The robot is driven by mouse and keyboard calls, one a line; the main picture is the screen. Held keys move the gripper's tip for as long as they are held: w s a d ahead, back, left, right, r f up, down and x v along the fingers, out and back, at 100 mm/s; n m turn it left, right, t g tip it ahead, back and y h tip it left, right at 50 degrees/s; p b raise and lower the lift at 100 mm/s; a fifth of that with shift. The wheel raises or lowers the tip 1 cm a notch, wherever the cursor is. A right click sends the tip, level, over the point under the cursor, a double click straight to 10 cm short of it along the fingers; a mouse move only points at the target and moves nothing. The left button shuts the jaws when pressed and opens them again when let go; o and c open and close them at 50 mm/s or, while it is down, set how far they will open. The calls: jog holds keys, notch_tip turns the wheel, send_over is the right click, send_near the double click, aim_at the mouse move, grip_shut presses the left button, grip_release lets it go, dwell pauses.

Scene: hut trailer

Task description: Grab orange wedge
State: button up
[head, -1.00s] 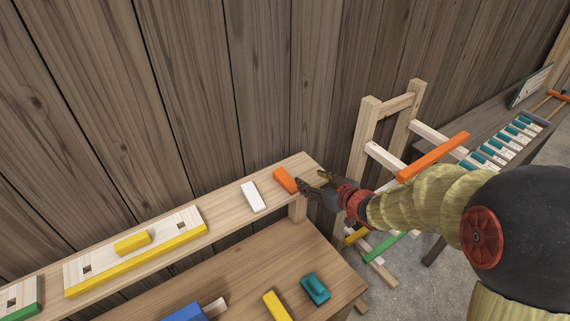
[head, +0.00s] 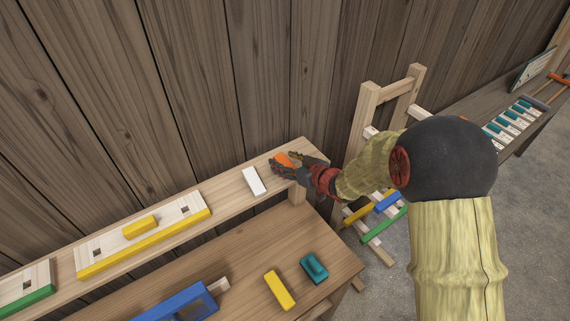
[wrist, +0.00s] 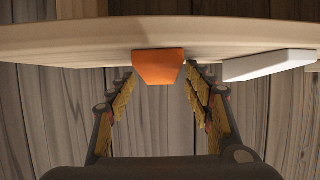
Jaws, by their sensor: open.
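The orange wedge (head: 284,159) lies on the narrow wooden shelf near its right end. In the wrist view the orange wedge (wrist: 158,67) sits ahead, between the fingertips of my gripper (wrist: 159,75). In the head view my gripper (head: 285,168) is at the wedge, with fingers on either side and partly covering it. The jaws are open. The wrist view shows a gap between the wedge and each finger.
A white block (head: 254,181) lies on the shelf left of the wedge; it also shows in the wrist view (wrist: 268,65). A plank wall stands close behind. Below are a yellow block (head: 279,290), a teal block (head: 314,268) and a blue piece (head: 186,303). A wooden rack (head: 366,110) stands right.

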jog(key=c, duration=0.4)
jog(key=c, duration=0.8)
